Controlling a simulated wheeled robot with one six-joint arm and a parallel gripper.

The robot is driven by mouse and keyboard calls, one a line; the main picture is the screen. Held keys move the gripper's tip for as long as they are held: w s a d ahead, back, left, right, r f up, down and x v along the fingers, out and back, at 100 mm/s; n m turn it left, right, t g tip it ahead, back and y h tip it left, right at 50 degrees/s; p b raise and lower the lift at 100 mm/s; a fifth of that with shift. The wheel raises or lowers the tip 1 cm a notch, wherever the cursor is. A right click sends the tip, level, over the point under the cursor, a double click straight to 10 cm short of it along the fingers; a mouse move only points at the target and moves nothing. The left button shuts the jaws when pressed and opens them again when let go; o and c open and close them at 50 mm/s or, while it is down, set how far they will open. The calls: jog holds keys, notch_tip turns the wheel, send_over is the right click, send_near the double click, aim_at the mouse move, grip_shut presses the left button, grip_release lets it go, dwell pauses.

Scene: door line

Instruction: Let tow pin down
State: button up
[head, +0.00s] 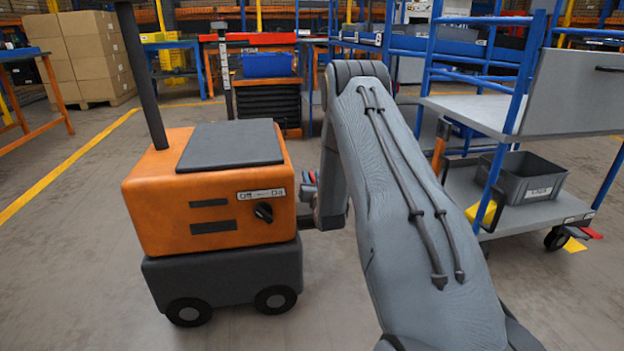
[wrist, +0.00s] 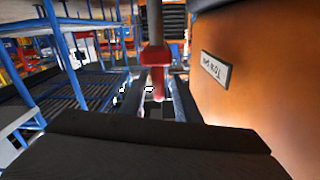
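The tow pin (wrist: 157,78) shows in the wrist view as a red piece with a grey rod rising from its top. It stands upright beside an orange body with a white label (wrist: 216,70) that seems to read "TOW PIN". My gripper (wrist: 159,92) has its two dark fingers apart, one on each side of the pin's lower red part, with a gap visible on both sides. In the head view the orange tug (head: 215,190) stands left of my arm. My gripper is mostly hidden there, at the tug's right side; the pin cannot be made out clearly.
A blue-framed cart (head: 480,105) with a grey bin (head: 522,178) stands close on the right. Stacked cartons (head: 82,50) and an orange-framed bench (head: 262,85) are at the back. The floor (head: 70,255) left of the tug is clear.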

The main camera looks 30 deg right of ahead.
aim_at(312, 207)
grip_shut()
jog(key=shift+f+b, duration=0.8)
jog(key=shift+f, duration=3.2)
jog(key=shift+s, duration=0.1)
grip_release()
jog(key=shift+a, duration=0.1)
